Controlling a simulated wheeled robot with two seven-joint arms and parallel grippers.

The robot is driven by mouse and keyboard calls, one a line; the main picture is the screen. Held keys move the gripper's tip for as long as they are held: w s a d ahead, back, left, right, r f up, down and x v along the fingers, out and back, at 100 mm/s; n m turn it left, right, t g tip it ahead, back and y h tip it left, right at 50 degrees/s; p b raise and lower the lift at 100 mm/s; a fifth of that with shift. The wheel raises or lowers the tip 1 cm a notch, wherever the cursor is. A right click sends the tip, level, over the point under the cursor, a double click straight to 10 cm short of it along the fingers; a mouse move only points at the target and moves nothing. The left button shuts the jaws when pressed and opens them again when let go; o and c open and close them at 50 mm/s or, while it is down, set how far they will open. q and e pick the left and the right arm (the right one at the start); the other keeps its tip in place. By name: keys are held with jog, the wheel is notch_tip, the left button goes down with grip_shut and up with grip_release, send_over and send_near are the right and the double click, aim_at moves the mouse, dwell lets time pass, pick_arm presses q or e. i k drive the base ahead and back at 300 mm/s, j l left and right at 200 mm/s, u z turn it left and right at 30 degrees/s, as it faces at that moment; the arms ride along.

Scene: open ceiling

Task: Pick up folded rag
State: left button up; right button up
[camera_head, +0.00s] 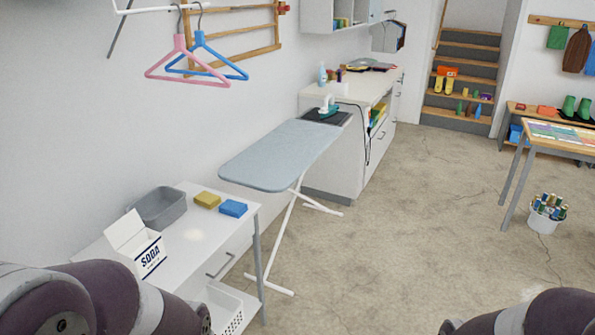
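A small yellow folded-looking block (207,200) and a small blue one (233,208) lie side by side on the white table (195,228) at the lower left. They could be folded rags or sponges; I cannot tell at this size. Parts of my arms show at the lower left and lower right edges. Neither gripper is in view, and nothing is seen touching the two blocks.
A grey basin (160,207) and an open SODA box (136,246) stand left of the blocks. A white basket (225,308) sits below. An ironing board (280,155) stands behind the table. The concrete floor (400,240) is clear; a bucket of bottles (546,218) stands right.

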aim_at(233, 208)
jog(key=i+l, duration=0.1)
jog(key=i, duration=0.45)
jog(key=i+l+u, duration=0.15)
jog(key=i, duration=0.4)
jog(key=i+l, duration=0.1)
jog(key=i, duration=0.45)
jog(key=i+u, duration=0.2)
jog(key=u, duration=0.25)
jog(key=i+l+u, duration=0.2)
jog(key=u, duration=0.3)
jog(key=i+l+u, duration=0.2)
jog(key=u, duration=0.25)
jog(key=i+l+u, duration=0.1)
jog(key=l+u, duration=0.2)
jog(key=u, duration=0.15)
jog(key=i+l+u, duration=0.1)
jog(key=l+u, duration=0.25)
jog(key=u, duration=0.15)
jog(key=l+u, duration=0.95)
jog(key=k+l, duration=0.05)
